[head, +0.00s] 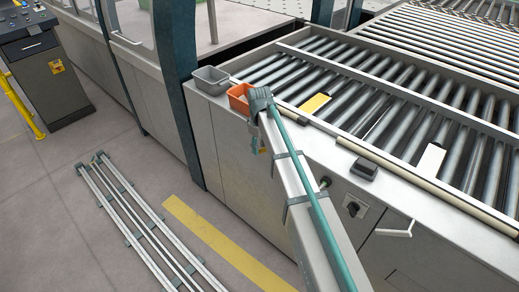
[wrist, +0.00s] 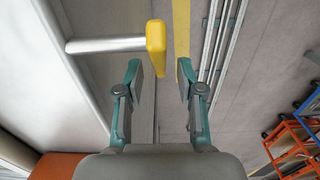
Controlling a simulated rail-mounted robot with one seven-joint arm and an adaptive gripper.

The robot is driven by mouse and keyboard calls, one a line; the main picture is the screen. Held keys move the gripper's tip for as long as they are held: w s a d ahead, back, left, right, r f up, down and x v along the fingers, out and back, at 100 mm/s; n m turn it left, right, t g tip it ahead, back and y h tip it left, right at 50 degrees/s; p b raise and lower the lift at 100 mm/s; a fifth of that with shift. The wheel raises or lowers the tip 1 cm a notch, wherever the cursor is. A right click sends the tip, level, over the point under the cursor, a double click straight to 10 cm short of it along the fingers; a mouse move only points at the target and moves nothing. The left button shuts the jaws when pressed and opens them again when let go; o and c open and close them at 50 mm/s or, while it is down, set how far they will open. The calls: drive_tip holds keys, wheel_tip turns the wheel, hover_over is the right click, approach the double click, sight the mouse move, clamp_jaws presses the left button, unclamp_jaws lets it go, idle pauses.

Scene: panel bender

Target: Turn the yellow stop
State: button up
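The yellow stop (wrist: 156,48) shows in the wrist view as a flat yellow paddle at the end of a silver metal bar (wrist: 105,45). It lies just beyond my gripper (wrist: 160,72), in line with the left finger and the gap. My gripper is open with nothing between its fingers, and I see no contact with the paddle. In the head view my gripper (head: 256,145) points down in front of the cabinet, below the orange bin, mostly hidden by my own arm. The paddle cannot be clearly made out there.
The orange bin (head: 239,97) and a grey bin (head: 210,79) stand on the cabinet ledge. A yellow plate (head: 315,103) and a white plate (head: 431,159) lie on the roller table. Metal rails (head: 135,215) lie on the floor near a yellow stripe (head: 222,243).

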drive_tip(key=shift+f, duration=1.35)
clamp_jaws()
